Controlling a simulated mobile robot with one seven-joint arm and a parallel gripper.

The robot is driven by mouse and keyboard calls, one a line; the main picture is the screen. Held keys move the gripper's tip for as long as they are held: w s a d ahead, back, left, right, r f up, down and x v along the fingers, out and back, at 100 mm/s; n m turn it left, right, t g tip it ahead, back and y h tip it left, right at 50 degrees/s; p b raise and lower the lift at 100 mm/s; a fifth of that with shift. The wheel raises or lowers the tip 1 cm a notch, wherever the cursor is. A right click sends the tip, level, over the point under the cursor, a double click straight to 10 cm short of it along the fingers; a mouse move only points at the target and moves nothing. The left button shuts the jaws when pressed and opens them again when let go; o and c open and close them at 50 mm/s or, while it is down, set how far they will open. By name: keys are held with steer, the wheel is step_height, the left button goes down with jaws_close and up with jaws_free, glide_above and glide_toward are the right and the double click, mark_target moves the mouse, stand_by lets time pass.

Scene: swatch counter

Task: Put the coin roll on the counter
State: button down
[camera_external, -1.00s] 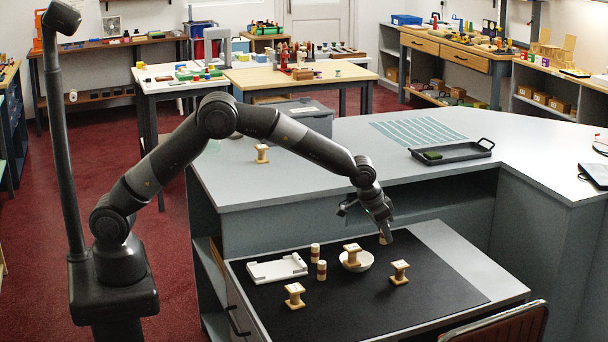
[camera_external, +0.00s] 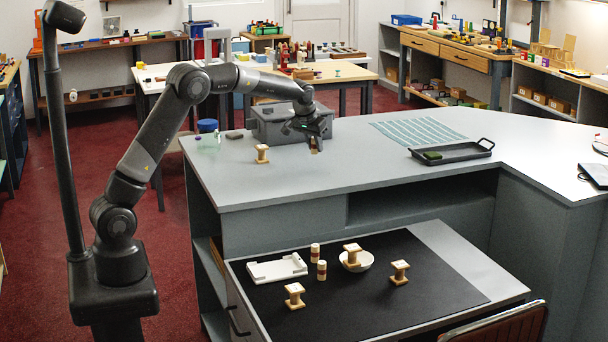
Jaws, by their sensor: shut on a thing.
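My gripper (camera_external: 315,140) is over the back part of the grey counter (camera_external: 330,180), in front of the grey box. It is shut on a small brown piece, which looks like the coin roll (camera_external: 315,147). The fingers hide much of it. It hangs below the fingers, and I cannot tell whether its lower end touches the counter. Two similar short rolls with red-brown and pale bands stand upright on the black mat (camera_external: 430,295) of the lower desk: one behind (camera_external: 315,251), one in front (camera_external: 322,270).
A wooden spool (camera_external: 262,153) stands on the counter left of my gripper. A grey box (camera_external: 290,122) is behind it. A dark tray (camera_external: 451,157) and a striped mat (camera_external: 418,131) lie to the right. The counter's middle is clear. Spools, a white bowl (camera_external: 367,265) and a white holder (camera_external: 277,269) are on the desk.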

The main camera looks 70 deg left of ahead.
steer(key=s+a+r+n, duration=0.1)
steer(key=s+a+r, duration=0.1)
steer(key=s+a, duration=0.3)
steer(key=s+a+r+n, duration=0.1)
steer(key=s+a+r, duration=0.1)
steer(key=a, duration=0.5)
steer(key=shift+n+g+y, duration=0.3)
steer(key=shift+g+y, duration=0.1)
steer(key=a+f, duration=0.2)
steer(key=a, duration=0.2)
steer(key=s+a+f, duration=0.1)
steer(key=a+f, duration=0.1)
steer(key=a, duration=0.2)
steer(key=a+f, duration=0.2)
steer(key=a, duration=0.2)
steer(key=shift+s+f, duration=0.15)
steer(key=shift+f, duration=0.05)
steer(key=shift+a+f, duration=0.1)
steer(key=shift+a, duration=0.05)
steer(key=shift+f, duration=2)
steer(key=shift+f, duration=0.1)
steer(key=c, duration=1.2)
jaws_free()
steer(key=shift+c, duration=0.2)
steer(key=v, duration=1.2)
